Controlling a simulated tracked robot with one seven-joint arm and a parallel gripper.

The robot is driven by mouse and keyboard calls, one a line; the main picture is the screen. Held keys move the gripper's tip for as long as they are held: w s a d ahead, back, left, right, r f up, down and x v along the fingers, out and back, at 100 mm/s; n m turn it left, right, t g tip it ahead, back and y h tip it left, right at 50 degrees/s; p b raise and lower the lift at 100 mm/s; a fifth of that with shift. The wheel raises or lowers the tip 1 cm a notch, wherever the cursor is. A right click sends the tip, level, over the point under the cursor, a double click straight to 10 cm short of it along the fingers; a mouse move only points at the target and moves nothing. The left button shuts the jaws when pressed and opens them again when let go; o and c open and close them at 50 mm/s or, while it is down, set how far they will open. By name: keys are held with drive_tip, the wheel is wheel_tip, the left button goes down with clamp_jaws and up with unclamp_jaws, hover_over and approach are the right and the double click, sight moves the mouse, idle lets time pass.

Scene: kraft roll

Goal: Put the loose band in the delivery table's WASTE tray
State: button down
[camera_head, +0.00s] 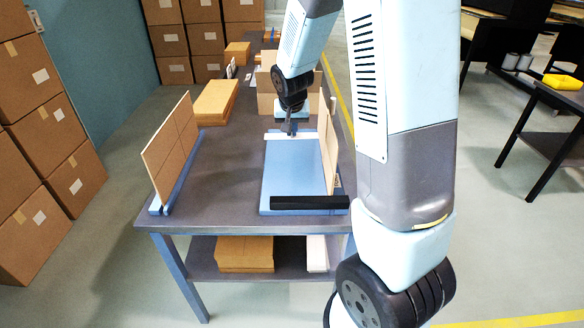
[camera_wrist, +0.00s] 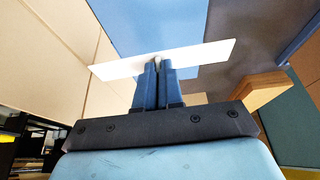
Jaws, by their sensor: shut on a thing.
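A flat white strip, which looks like the loose band (camera_head: 273,136), lies across my gripper's fingertips. In the wrist view the band (camera_wrist: 205,57) sticks out on both sides of the fingers. My gripper (camera_head: 290,132) is shut on it, pointing down over the far part of a blue board (camera_head: 285,178) on the dark table. In the wrist view my gripper (camera_wrist: 158,64) shows its two blue fingers close together. I cannot tell how far the band is above the board. No WASTE label is readable, so I cannot make out the WASTE tray.
An upright tan panel (camera_head: 172,145) stands left on the table (camera_head: 225,190); another (camera_head: 328,150) stands along the board's right side. A black bar (camera_head: 305,202) lies at the board's front. A cardboard box (camera_head: 215,102) sits behind. A right-hand table holds a yellow thing (camera_head: 562,82).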

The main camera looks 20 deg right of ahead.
drive_tip(key=f, duration=0.7)
drive_tip(key=shift+s+d+f, duration=0.2)
drive_tip(key=shift+d, duration=0.1)
drive_tip(key=shift+f, duration=2.65)
drive_tip(key=c, duration=1.3)
unclamp_jaws()
drive_tip(key=shift+r, duration=0.1)
